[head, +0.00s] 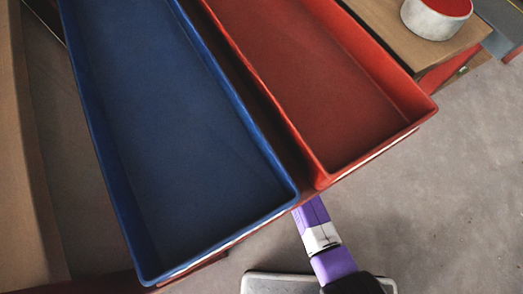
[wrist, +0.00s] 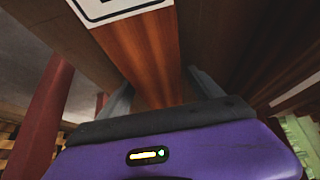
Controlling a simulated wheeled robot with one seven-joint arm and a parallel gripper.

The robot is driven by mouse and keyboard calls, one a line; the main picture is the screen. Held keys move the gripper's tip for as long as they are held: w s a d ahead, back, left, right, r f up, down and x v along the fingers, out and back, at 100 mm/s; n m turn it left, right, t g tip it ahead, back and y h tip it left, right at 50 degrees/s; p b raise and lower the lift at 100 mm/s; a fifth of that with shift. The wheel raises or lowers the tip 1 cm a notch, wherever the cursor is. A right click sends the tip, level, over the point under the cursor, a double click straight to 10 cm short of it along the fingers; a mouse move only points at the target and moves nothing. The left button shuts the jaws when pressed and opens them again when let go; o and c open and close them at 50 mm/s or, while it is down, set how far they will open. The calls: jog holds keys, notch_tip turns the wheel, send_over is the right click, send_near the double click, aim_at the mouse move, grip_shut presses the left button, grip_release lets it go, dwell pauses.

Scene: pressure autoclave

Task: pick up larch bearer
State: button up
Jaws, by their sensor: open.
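In the wrist view, a reddish-brown wooden bar (wrist: 145,58) with a white, black-edged label (wrist: 112,8) runs away from me through the middle; it looks like the larch bearer, though no readable name shows. My gripper (wrist: 160,92) is open, with one grey finger on each side of the near part of the bar. I cannot tell whether either finger touches it. In the head view my purple arm reaches under the trays, and neither the gripper nor the bar can be made out there.
A long, empty blue tray (head: 190,130) and an empty red tray (head: 330,90) lie side by side in the head view. A white pot with a red inside (head: 433,27) stands on a wooden top (head: 385,30) at upper right. Bare grey floor (head: 450,190) lies at right.

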jog(key=shift+c, duration=0.2)
grip_shut()
jog(key=shift+w+r, duration=0.15)
